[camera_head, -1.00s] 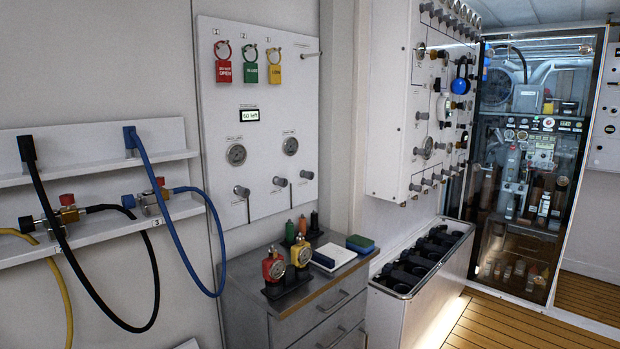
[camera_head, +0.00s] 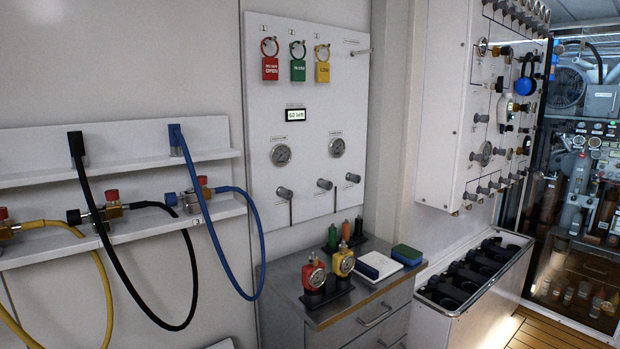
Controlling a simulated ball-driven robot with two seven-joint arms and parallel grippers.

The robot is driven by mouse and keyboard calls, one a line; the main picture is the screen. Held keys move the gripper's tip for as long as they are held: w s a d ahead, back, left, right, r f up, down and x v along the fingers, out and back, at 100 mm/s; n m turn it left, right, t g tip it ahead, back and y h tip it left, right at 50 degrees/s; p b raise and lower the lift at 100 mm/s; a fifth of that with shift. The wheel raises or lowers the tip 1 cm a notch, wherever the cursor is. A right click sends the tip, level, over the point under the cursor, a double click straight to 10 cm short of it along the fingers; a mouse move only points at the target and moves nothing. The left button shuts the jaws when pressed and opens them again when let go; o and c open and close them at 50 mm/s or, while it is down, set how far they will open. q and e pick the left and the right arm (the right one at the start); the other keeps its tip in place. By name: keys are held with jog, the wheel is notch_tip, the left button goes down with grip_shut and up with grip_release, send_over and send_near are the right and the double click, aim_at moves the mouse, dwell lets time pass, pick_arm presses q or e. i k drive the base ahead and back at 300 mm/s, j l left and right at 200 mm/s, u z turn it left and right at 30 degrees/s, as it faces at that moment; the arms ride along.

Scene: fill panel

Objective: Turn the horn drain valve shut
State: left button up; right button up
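Neither of my grippers shows in the head view. I cannot tell which valve is the horn drain valve, because the labels are too small to read. A white wall panel (camera_head: 258,120) carries three grey knobs low down: a left knob (camera_head: 284,192), a middle knob (camera_head: 324,184) and a right knob (camera_head: 352,178). Above them are two round gauges, a left gauge (camera_head: 281,154) and a right gauge (camera_head: 337,147). A small display (camera_head: 296,114) seems to read "GO left". Red (camera_head: 270,69), green (camera_head: 298,70) and yellow (camera_head: 322,72) tags hang at the top. A larger panel (camera_head: 437,120) with many grey knobs stands further right.
A grey drawer cabinet (camera_head: 365,330) holding gauges and a book stands below the panel. Black (camera_head: 191,270), blue (camera_head: 220,250) and yellow (camera_head: 103,290) hoses hang at left. A bin of black items (camera_head: 440,309) stands right. Wooden floor (camera_head: 500,335) shows at bottom right.

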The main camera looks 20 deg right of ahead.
aim_at(355, 178)
jog(key=i+l+u, duration=0.15)
jog(key=l+u, duration=0.25)
jog(key=l, duration=0.45)
jog(key=l+u, duration=0.45)
jog(key=l, duration=0.35)
